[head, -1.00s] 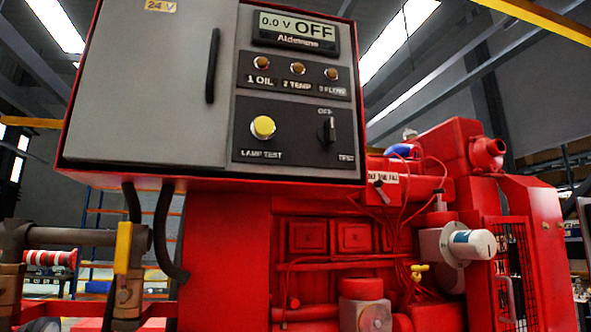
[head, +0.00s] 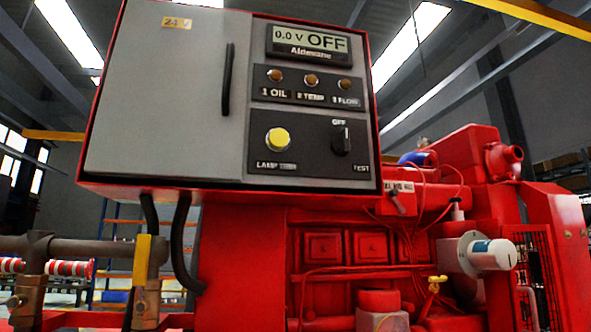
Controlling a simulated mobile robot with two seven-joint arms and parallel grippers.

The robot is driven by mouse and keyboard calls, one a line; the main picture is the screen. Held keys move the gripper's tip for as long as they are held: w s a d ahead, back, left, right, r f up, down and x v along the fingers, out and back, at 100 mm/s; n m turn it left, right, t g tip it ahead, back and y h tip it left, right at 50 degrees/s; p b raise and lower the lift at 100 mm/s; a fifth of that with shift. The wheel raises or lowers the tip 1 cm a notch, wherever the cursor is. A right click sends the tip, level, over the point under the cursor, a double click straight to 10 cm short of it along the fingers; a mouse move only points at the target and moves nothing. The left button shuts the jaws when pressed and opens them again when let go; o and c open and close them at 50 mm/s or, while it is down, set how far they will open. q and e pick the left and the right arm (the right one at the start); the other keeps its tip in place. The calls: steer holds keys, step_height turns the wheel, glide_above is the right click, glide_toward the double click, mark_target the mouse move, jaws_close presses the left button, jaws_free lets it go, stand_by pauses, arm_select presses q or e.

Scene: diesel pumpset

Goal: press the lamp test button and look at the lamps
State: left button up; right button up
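The yellow round lamp test button (head: 278,140) sits on the black lower panel of the grey control box (head: 160,110), above the label "LAMP TEST". Three small lamps stand in a row above it: 1 OIL (head: 275,76), 2 TEMP (head: 311,80) and a third, FLOW (head: 345,85). All three look dull brown and unlit. The display (head: 310,41) reads 0.0 V OFF. A black rotary switch (head: 341,140) right of the button lies between the marks OFF and TEST, its pointer upward toward OFF. Neither of my grippers shows in the head view.
The red engine (head: 345,245) stands below and right of the box, with a white-grey cylinder (head: 480,253) sticking out. Brown pipework with a yellow lever (head: 141,262) is at the lower left. Black cables (head: 182,240) hang under the box. The space before the panel looks clear.

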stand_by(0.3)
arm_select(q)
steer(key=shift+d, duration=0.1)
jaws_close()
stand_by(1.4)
